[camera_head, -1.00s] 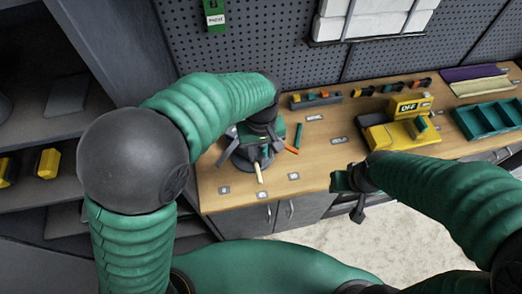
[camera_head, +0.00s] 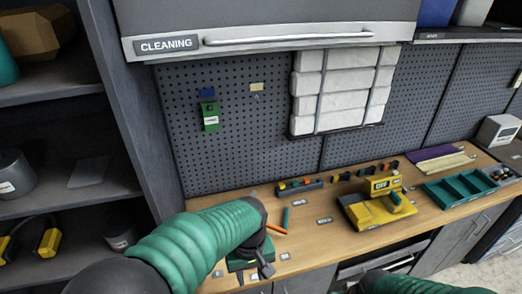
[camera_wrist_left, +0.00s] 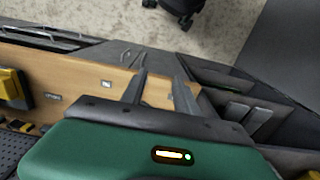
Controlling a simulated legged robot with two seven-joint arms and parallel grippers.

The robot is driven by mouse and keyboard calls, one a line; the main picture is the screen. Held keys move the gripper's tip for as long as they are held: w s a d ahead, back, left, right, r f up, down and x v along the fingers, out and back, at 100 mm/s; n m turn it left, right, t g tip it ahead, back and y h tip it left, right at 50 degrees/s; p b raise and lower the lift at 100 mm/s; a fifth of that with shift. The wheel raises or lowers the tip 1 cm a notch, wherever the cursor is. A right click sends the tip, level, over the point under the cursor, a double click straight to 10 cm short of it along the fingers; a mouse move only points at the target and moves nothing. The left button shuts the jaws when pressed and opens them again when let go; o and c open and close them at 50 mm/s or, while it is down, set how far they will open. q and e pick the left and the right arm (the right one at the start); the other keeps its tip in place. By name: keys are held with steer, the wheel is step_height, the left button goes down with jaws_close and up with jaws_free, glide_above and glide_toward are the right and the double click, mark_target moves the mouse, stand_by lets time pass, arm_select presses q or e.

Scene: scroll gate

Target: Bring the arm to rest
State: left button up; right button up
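My left arm (camera_head: 190,245) comes in from the lower left of the head view, with its green ribbed sleeve bent over the left end of the wooden bench. My left gripper (camera_head: 256,268) points down at the bench's front left part. In the left wrist view its two dark fingers (camera_wrist_left: 161,88) stand apart with nothing between them, so it is open. My right arm (camera_head: 415,283) shows only as a green sleeve at the bottom edge; its gripper is out of the picture.
The wooden bench (camera_head: 319,239) carries a yellow device marked OFF (camera_head: 375,208), a teal divided tray (camera_head: 460,188) and an orange stick (camera_head: 277,229). A dark shelf unit (camera_head: 70,215) stands left. A cabinet labelled CLEANING (camera_head: 270,25) hangs above the pegboard (camera_head: 240,155).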

arm_select(q)
steer(key=s+a+f+m+t+b, duration=0.1)
steer(key=s+a+f+b, duration=0.2)
steer(key=a, duration=0.5)
steer(key=s+a+f+m+t+b, duration=0.1)
steer(key=s+a+f+m+b, duration=0.1)
steer(key=s+a+f, duration=0.3)
steer(key=a+f+b, duration=0.1)
steer(key=a, duration=0.3)
steer(key=shift+s+f+t+b, duration=0.15)
steer(key=shift+s+t+b, duration=0.1)
steer(key=shift+t+b, duration=0.05)
steer(key=shift+w, duration=0.15)
steer(key=shift+a, duration=0.1)
